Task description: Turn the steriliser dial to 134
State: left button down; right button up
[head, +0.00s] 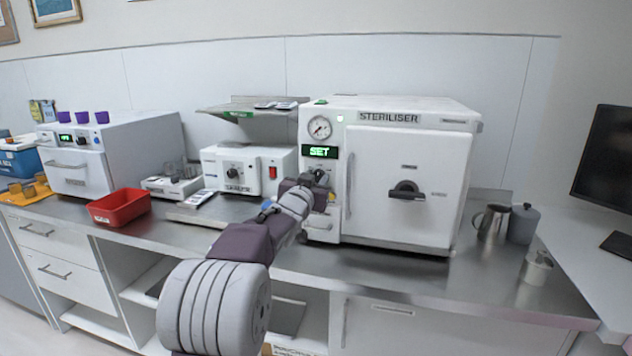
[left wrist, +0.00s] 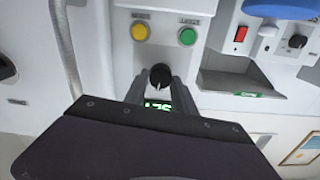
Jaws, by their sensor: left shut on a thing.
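The white steriliser (head: 400,112) stands on the steel counter, its door closed. Its green display (head: 320,152) reads SET. The black dial sits below the display; in the head view (head: 321,174) it is largely hidden by my left gripper (head: 312,182). In the left wrist view the dial (left wrist: 160,73) shows between the two grey fingers of my left gripper (left wrist: 158,88), which is shut on it. The dial's scale marks are too small or hidden to read. In that view the display (left wrist: 158,106) is partly covered by my gripper. My right gripper is not in view.
Yellow (left wrist: 139,31) and green (left wrist: 187,36) buttons sit near the dial. The door handle (head: 349,185) is just right of my gripper. A sealer (head: 240,172) and red tray (head: 120,206) stand left. Metal jugs (head: 493,222) stand right. A shelf (head: 240,110) juts out left of the steriliser.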

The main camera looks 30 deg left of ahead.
pick_arm(q)
jog(key=m+b, duration=0.2)
jog(key=m, duration=0.2)
jog(key=shift+f, duration=0.2)
jog(key=shift+d+m+b, duration=0.1)
jog(key=shift+m+b, duration=0.55)
jog(key=shift+m, duration=1.45)
jog(key=c, duration=1.1)
grip_release()
jog(key=shift+o, duration=0.2)
jog(key=shift+r, duration=0.1)
jog(key=v, duration=0.9)
